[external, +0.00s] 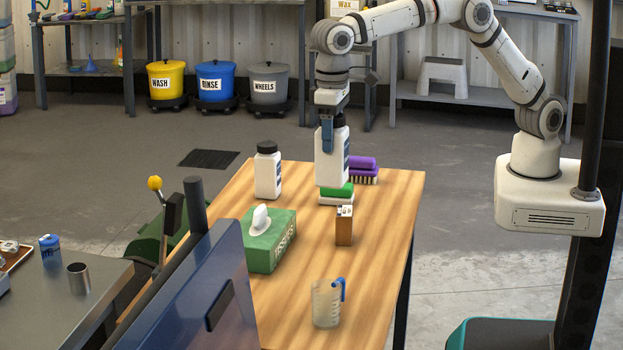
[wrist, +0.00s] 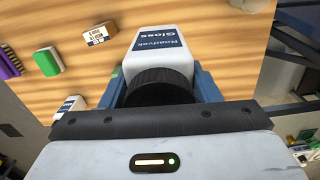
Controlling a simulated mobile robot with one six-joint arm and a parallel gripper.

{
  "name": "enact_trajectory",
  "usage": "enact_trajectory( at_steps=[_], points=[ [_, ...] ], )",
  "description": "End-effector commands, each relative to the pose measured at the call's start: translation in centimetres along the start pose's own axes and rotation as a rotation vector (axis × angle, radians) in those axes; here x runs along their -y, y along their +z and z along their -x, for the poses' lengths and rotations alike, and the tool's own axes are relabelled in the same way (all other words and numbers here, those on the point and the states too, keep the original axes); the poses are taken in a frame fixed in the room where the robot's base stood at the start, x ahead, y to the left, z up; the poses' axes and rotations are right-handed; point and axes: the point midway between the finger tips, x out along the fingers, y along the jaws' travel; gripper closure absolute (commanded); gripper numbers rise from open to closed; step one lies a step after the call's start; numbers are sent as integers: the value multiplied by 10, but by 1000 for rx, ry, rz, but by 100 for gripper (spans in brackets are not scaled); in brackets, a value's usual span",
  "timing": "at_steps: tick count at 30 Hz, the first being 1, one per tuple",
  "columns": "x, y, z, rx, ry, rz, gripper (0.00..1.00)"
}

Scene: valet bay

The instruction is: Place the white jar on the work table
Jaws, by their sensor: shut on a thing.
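The white jar (external: 331,165), a squared white bottle with a black cap and a dark label, is held upright in my gripper (external: 328,128). The fingers are shut on it near the cap. In the wrist view the jar (wrist: 158,45) shows its label, and its black cap (wrist: 158,85) sits between the blue fingers. It seems to hang above the wooden work table (external: 385,250), with its base clear of the top. A second white bottle with a black cap (external: 268,175) stands on the table to the left.
On the table are a green and white sponge (external: 337,194), a purple brush (external: 362,168), a small brown box (external: 344,227), a green tissue box (external: 270,245) and a clear jug (external: 326,303) with a blue handle. Bare wood shows on the right and front.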

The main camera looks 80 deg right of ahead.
Motion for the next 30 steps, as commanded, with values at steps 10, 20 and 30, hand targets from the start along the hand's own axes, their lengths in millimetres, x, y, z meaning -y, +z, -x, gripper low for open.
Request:
enact_trajectory(
  at_steps=[10,20,30],
  points=[
    [-71,-81,2,-3,-3,-263,83],
    [-209,-179,2,-2,-3,-675,83],
    [-376,-239,2,-1,-3,-1099,83]
  ],
)
